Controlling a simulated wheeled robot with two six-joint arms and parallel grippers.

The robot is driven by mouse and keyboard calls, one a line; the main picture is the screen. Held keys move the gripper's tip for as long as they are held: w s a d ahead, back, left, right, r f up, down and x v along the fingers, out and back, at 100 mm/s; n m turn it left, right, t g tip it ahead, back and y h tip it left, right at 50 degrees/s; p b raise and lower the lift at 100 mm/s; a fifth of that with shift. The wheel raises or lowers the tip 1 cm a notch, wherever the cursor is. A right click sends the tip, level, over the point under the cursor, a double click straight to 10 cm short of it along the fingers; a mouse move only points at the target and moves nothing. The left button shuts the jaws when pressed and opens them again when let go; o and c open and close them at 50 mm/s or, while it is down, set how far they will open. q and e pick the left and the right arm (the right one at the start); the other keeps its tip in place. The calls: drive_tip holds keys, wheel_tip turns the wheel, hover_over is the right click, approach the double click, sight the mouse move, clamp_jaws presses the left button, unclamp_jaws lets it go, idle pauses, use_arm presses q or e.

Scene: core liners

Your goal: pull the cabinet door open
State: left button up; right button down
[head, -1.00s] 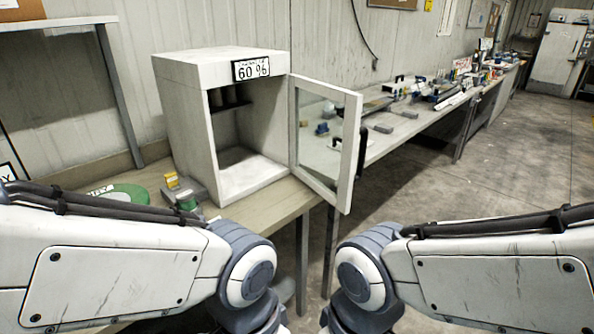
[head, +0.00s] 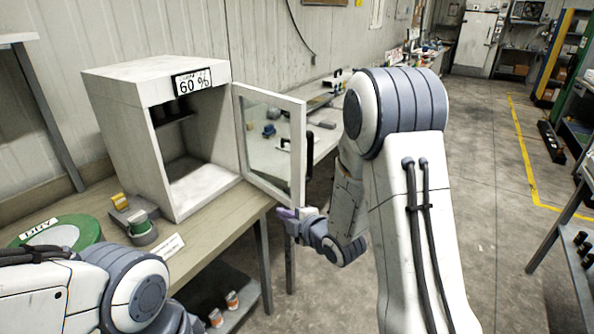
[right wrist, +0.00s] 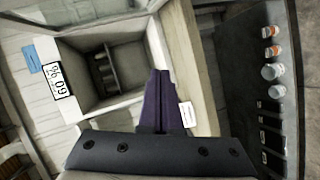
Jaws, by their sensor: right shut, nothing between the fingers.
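The white cabinet (head: 128,98) with a "60 %" label stands on the bench, and its opening shows dark shelves inside. Its glass-paned door (head: 301,150) is hinged on the right side and stands wide open, swung out toward me, with a dark handle on its outer side. My right gripper (head: 287,212) is at the door's lower free corner; I cannot tell whether it touches. In the right wrist view its dark fingers (right wrist: 158,85) are shut and empty, in front of the cabinet (right wrist: 110,60). My left arm shows at lower left, but its gripper is out of view.
Bottles (head: 231,299) stand on a lower shelf. Open floor (head: 480,190) lies to the right.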

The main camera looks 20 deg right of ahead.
sight(300, 176)
drive_tip(key=d+r+n+t, duration=0.2)
drive_tip(key=d+r+t, duration=0.15)
drive_tip(key=d, duration=0.35)
drive_tip(key=shift+t, duration=0.25)
drive_tip(key=w+p, duration=0.2)
drive_tip(key=w, duration=0.1)
drive_tip(key=w+p, duration=0.2)
drive_tip(key=w, duration=0.2)
drive_tip(key=w+p, duration=0.2)
drive_tip(key=w, duration=0.1)
drive_tip(key=shift+w+d+f, duration=0.15)
drive_tip(key=shift+w+d, duration=0.25)
drive_tip(key=shift+w+d+f, duration=0.1)
drive_tip(key=shift+w+d, duration=0.1)
drive_tip(key=shift+d, duration=0.05)
use_arm(q)
wheel_tip(300, 176, up, 7)
drive_tip(key=shift+f, duration=0.15)
use_arm(e)
drive_tip(key=shift+d, duration=0.1)
